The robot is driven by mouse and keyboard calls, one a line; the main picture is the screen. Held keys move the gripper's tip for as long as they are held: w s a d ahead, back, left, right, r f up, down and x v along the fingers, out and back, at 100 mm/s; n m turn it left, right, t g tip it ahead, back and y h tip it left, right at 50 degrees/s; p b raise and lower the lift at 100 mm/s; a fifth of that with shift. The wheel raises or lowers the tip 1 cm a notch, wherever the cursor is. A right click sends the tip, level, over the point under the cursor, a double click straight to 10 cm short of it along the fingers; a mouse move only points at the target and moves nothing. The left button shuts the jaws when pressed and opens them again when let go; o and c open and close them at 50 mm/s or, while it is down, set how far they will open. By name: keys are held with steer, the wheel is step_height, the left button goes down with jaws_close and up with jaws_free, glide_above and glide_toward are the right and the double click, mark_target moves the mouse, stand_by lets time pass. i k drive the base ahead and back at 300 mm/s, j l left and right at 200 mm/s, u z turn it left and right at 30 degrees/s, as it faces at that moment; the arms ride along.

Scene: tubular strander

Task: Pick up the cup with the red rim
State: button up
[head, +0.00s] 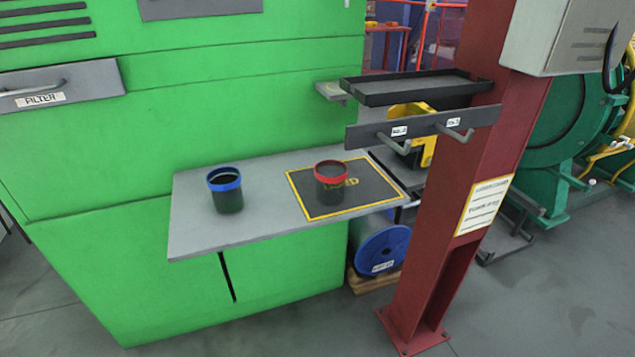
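The cup with the red rim (331,186) stands upright on a dark mat with a yellow border (364,206). The mat lies on the right part of a grey shelf (195,240) fixed to a green machine. A similar dark cup with a blue rim (226,190) stands upright on the left part of the same shelf. The two cups are apart, with bare shelf between them. The red-rimmed cup hides part of the yellow lettering on the mat. My gripper is not in view.
A dark red column (455,200) rises to the right of the shelf. It carries a black tray (415,87) and a bar with hooks (425,128), above and right of the red-rimmed cup. A blue spool (382,250) sits below the shelf. Grey floor is open in front.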

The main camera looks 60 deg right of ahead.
mark_target(331, 184)
steer(key=k+l+u, duration=0.15)
steer(key=u, duration=0.25)
steer(key=k+l+u, duration=0.2)
steer(key=u, duration=0.2)
steer(key=k+l+u, duration=0.15)
steer(key=k, duration=0.3)
steer(key=k+l+u, duration=0.1)
steer(key=k+l, duration=0.15)
steer(key=k, duration=0.15)
steer(key=k+l+u, duration=0.15)
steer(key=k, duration=0.3)
steer(key=k+l, duration=0.1)
steer(key=k, duration=0.2)
steer(key=k+l, duration=0.1)
steer(key=k, duration=0.25)
